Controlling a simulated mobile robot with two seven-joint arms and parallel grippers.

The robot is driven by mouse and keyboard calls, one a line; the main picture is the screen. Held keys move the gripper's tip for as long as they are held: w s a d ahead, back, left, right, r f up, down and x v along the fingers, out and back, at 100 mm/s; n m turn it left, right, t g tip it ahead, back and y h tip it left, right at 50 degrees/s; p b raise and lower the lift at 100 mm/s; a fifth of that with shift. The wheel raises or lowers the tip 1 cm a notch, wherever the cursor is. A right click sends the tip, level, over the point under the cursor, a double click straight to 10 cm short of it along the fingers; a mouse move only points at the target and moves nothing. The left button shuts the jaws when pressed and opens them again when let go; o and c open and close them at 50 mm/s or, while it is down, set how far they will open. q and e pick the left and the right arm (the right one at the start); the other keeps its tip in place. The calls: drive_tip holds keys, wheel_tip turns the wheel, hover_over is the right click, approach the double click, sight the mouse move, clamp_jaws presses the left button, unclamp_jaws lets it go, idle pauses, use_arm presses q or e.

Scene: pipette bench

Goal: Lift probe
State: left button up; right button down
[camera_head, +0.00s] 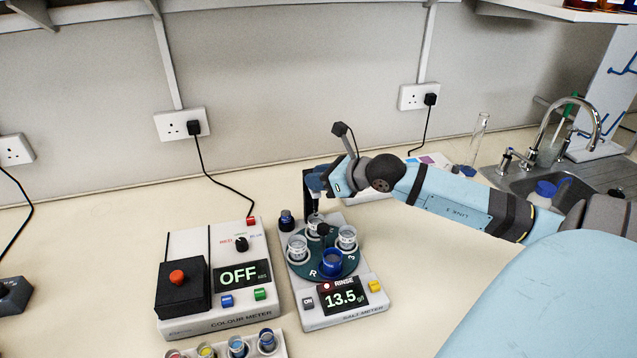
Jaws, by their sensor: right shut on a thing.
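The salt meter (312,315) stands on the bench at centre, its display reading 13.5. On it is a dark green round carousel (299,263) with clear cups and a blue cup (332,262) at the front. My right gripper (316,196) is above the back of the carousel, pointing down and shut on the probe (316,213). Only a short part of the probe shows below the jaws, over the back cup (313,231). Whether its tip is inside that cup is hard to tell. My left gripper is not in view.
A colour meter (195,318) reading OFF stands close on the left, with a rack of small vials (279,346) in front. A small dark-capped bottle (286,220) is at the salt meter's back left corner. A sink (520,181) is at right. The bench behind the meters is mostly clear.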

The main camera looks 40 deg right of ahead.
drive_tip(key=c, duration=1.2)
unclamp_jaws()
drive_tip(key=shift+r, duration=0.3)
drive_tip(key=shift+c, duration=0.2)
drive_tip(key=shift+s, duration=0.1)
drive_tip(key=v, duration=1.3)
drive_tip(key=shift+s+b, duration=0.3)
drive_tip(key=shift+b, duration=0.1)
drive_tip(key=shift+d, duration=0.15)
